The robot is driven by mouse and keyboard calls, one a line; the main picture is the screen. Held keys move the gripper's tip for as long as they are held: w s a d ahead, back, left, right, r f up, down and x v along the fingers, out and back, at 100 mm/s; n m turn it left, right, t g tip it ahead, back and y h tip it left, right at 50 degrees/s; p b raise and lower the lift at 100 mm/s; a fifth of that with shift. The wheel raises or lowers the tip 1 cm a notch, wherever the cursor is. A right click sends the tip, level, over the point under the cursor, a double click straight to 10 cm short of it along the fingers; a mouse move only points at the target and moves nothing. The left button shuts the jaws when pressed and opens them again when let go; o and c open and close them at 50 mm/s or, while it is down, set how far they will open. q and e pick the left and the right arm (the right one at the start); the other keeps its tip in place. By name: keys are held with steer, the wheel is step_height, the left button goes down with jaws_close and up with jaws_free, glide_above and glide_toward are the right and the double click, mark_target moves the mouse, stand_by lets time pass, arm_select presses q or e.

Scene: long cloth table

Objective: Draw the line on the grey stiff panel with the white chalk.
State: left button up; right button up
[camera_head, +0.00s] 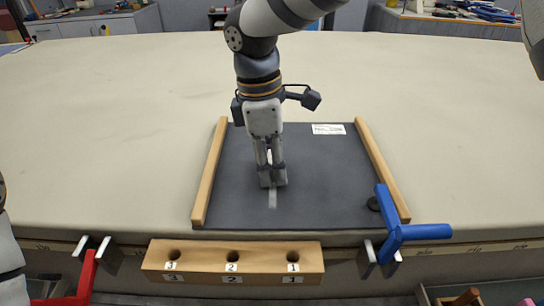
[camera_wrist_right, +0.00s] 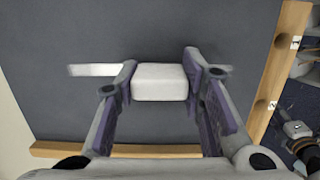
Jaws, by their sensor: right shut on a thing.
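The grey stiff panel (camera_head: 325,180) lies flat on the table between two wooden rails. My right gripper (camera_head: 272,181) is over its middle left, fingers pointing down, shut on the white chalk (camera_wrist_right: 160,82). The chalk shows as a white block between the fingertips in the right wrist view; whether it touches the panel is hard to tell. A pale line (camera_head: 272,200) on the panel runs from the fingertips toward the near edge. In the right wrist view a white strip (camera_wrist_right: 95,70) also shows beyond the left finger. My left gripper is out of view.
Wooden rails (camera_head: 209,175) (camera_head: 381,170) flank the panel. A blue clamp (camera_head: 398,232) grips the near right; a red clamp (camera_head: 88,275) stands near left. A numbered wooden block (camera_head: 235,262) has three holes.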

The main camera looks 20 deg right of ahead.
mark_target(275, 210)
steer(key=shift+s+a+f, duration=0.1)
steer(key=shift+s+a, duration=0.3)
steer(key=shift+s, duration=0.9)
steer(key=shift+s+a+f, duration=0.1)
steer(key=shift+s+a, duration=0.25)
steer(key=shift+s, duration=0.95)
steer(key=shift+s+a, duration=0.4)
steer(key=shift+s, duration=0.9)
step_height(275, 210, up, 7)
steer(key=shift+f, duration=3)
steer(key=shift+f, duration=0.45)
steer(key=shift+w, duration=0.1)
